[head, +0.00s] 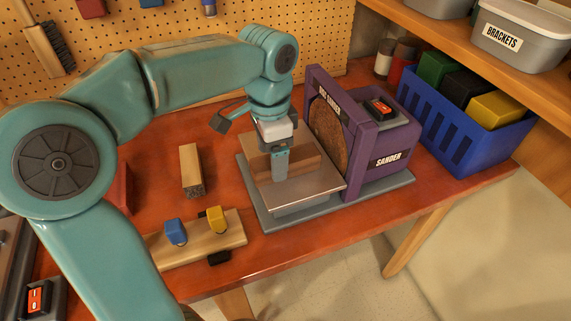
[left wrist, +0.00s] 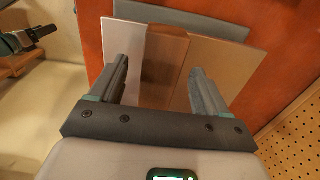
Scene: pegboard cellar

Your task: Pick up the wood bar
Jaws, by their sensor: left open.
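A brown wood bar (head: 304,166) lies across the flat metal table (head: 300,190) of the purple sander (head: 360,150). My left gripper (head: 273,176) points down over this bar. In the left wrist view the bar (left wrist: 164,62) shows between my two open fingers (left wrist: 160,78); I cannot tell whether they touch it. In the head view the gripper hides part of the bar. My right gripper is in neither view.
A paler wooden block (head: 189,165) lies on the red bench left of the sander. In front of it a board (head: 215,239) carries a blue and a yellow clamp piece. A blue crate (head: 455,125) with several coloured blocks stands right of the sander. Pegboard lines the back.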

